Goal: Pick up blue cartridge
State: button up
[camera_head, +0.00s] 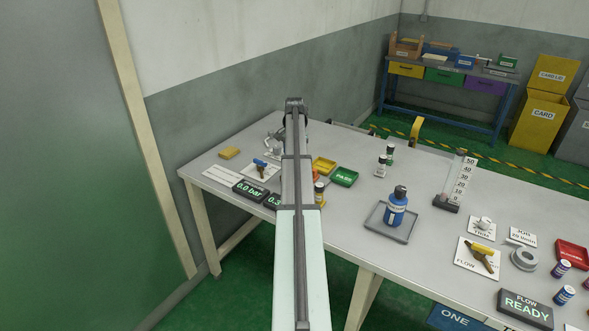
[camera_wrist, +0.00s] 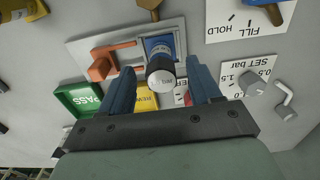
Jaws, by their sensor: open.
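My gripper (camera_wrist: 161,70) is open in the wrist view, its two blue-grey fingers spread on either side of a short cylinder (camera_wrist: 161,77) with a pale round end and a dark band. A blue part (camera_wrist: 160,45) with pale markings shows directly beyond the cylinder; I cannot tell whether it is the blue cartridge's body or a holder. The fingers do not visibly grip it. In the head view my arm hides this spot. Two small blue cartridges (camera_head: 561,268) (camera_head: 564,295) with pale labels stand at the right of the table, far from my gripper.
An orange-red clamp-like part (camera_wrist: 104,62) sits on a light plate left of the fingers. A green PASS tray (camera_wrist: 80,99) and a yellow tray (camera_wrist: 146,99) are close by.

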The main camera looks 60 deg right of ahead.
notch_tip(320, 180, down, 4)
jog(key=shift+w+r, duration=0.1)
jog(key=shift+r, duration=0.15)
grip_shut()
dwell(0.5)
jog(key=shift+r, duration=0.15)
